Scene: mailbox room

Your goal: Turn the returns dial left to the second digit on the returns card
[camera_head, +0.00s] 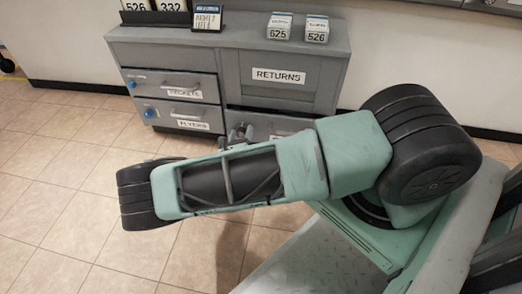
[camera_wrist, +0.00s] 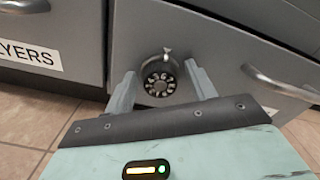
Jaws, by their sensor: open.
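The dial (camera_wrist: 161,82), dark and round with pale digits around its face, sits on a grey cabinet front in the wrist view. A small pale marker is just above it. My gripper (camera_wrist: 160,69) is open, with one finger on each side of the dial; I cannot tell whether they touch it. The digits are too small to read surely. In the head view, small cards reading 625 (camera_head: 279,27) and 526 (camera_head: 317,29) stand on the cabinet; I cannot tell which is the returns card. A RETURNS label (camera_head: 279,76) marks the upper right front.
The grey cabinet (camera_head: 329,72) has drawers at left with handles and blue knobs, one labelled FLYERS (camera_head: 193,125). A handle (camera_wrist: 280,84) is right of the dial. A dark holder (camera_head: 155,17) with numbers stands on top. The tiled floor (camera_head: 70,190) is clear at left.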

